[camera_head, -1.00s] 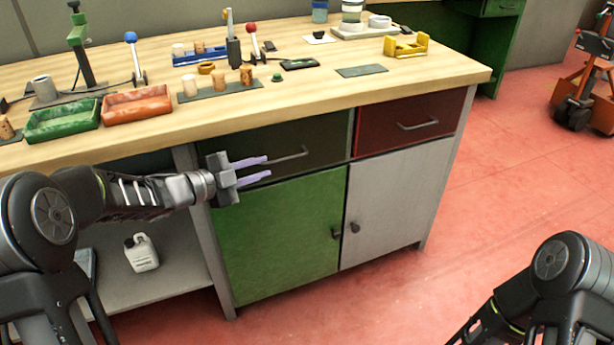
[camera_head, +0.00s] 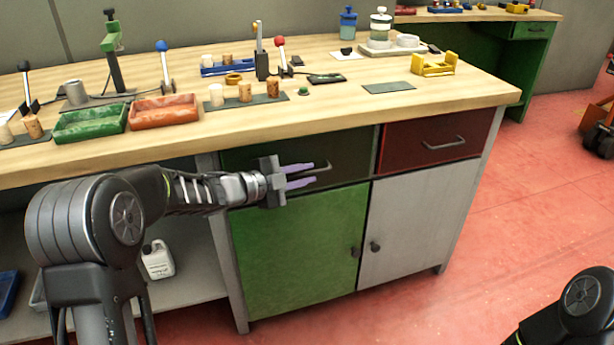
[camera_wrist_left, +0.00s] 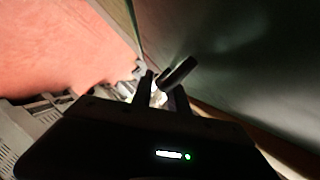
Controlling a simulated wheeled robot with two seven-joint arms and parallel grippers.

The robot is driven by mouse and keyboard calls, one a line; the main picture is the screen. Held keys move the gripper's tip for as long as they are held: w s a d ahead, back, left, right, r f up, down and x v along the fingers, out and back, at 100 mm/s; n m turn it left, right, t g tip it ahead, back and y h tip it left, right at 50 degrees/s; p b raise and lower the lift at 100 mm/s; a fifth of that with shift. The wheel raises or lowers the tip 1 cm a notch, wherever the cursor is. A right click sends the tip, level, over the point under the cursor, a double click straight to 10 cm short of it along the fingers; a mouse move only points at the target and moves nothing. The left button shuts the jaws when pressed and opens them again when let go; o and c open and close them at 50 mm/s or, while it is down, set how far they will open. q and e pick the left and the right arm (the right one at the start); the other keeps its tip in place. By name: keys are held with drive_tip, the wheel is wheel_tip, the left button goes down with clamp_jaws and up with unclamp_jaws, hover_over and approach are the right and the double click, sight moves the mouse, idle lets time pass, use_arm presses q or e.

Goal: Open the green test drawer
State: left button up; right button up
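The dark green drawer (camera_head: 350,146) is closed under the tabletop, left of the red drawer. Its bar handle (camera_head: 323,168) is partly hidden behind my left fingers. My left gripper (camera_head: 307,174) is open in front of the drawer face, its two purple fingers pointing right, with the tips at the handle. In the left wrist view, the dark handle bar (camera_wrist_left: 179,73) shows at the fingertips of the left gripper (camera_wrist_left: 160,88). I cannot tell whether they touch. Only part of my right arm shows at the bottom right; its gripper is out of view.
Below are a green door (camera_head: 300,250) and a grey door (camera_head: 410,220), both closed. The red drawer (camera_head: 435,138) is closed. The workbench top (camera_head: 340,110) holds trays, corks and levers. Open red floor (camera_head: 530,210) lies to the right.

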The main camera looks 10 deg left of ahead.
use_arm(q)
drive_tip(key=shift+w+d+f, duration=0.1)
drive_tip(key=shift+w+d, duration=0.2)
drive_tip(key=shift+w, duration=0.1)
drive_tip(key=shift+c, duration=0.3)
clamp_jaws()
idle(0.9)
